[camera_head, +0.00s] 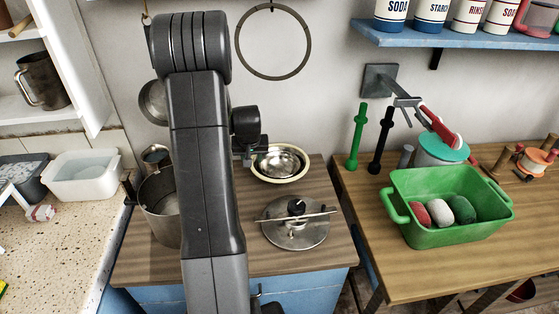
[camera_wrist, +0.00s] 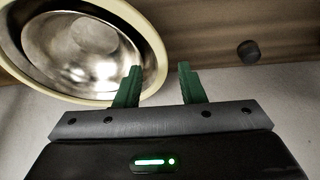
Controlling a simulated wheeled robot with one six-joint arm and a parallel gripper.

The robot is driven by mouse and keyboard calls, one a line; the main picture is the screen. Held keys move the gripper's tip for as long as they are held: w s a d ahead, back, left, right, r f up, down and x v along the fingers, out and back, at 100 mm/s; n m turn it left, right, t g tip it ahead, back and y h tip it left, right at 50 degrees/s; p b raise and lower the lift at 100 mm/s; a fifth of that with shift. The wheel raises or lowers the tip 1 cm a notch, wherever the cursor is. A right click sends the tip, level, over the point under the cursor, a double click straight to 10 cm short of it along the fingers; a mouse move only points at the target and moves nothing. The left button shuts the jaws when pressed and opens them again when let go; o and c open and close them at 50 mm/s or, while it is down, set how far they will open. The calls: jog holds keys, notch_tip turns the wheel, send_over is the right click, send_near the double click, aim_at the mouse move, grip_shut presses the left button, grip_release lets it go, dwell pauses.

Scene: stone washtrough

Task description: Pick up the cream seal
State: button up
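The cream seal (camera_head: 279,181) shows as a pale ring around the rim of a shiny metal bowl (camera_head: 281,161) at the back of the small wooden counter. I cannot tell whether the ring rests on the bowl or around it. In the wrist view the cream ring (camera_wrist: 158,62) fills the upper left. My gripper (camera_wrist: 160,67) is open, with two green fingers apart. The ring's right edge shows between the fingers, and the left finger overlaps it in the picture. No contact is visible. In the head view my gripper (camera_head: 250,151) is small, just left of the bowl.
A metal lid (camera_head: 295,232) with a crossbar lies in front of the bowl. A pot (camera_head: 160,205) stands left, partly behind my arm. A grey ring (camera_head: 240,50) hangs on the wall. A green basin (camera_head: 450,236) with several coloured lumps stands on the right table.

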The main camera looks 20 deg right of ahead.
jog(key=shift+w+f, duration=0.2)
jog(key=shift+f, duration=0.3)
jog(key=shift+c, duration=0.5)
grip_shut()
jog(key=shift+r, duration=0.15)
